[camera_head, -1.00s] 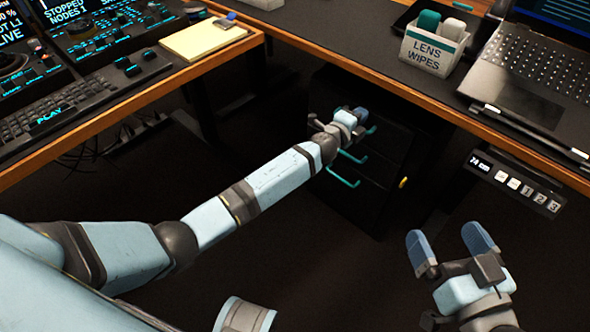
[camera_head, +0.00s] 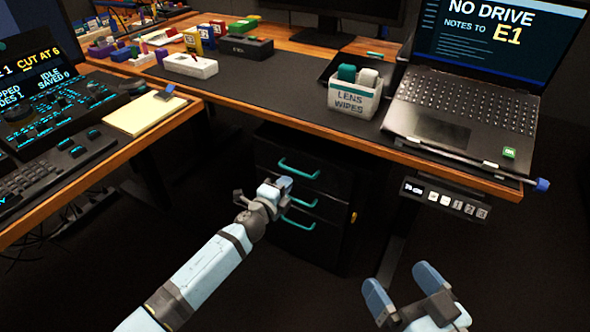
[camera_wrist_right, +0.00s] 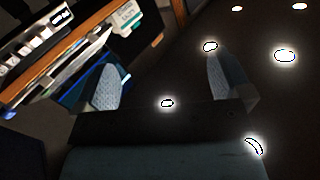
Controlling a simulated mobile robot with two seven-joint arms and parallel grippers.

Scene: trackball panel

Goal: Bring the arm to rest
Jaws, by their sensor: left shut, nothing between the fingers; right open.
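My left arm reaches from the bottom of the head view towards a black drawer cabinet (camera_head: 330,235) under the desk. My left gripper (camera_head: 284,184) is shut and appears in front of the cabinet's teal handles; whether it touches one I cannot tell. My right gripper (camera_head: 404,281) is open and empty at the lower right of the head view, below the desk edge. In the right wrist view its two pale-blue fingers (camera_wrist_right: 165,85) stand wide apart over dark floor with nothing between them.
The wooden desk edge (camera_head: 380,150) runs above both grippers, with a button panel (camera_head: 445,199) under it. Dark floor (camera_head: 520,270) is free at right.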

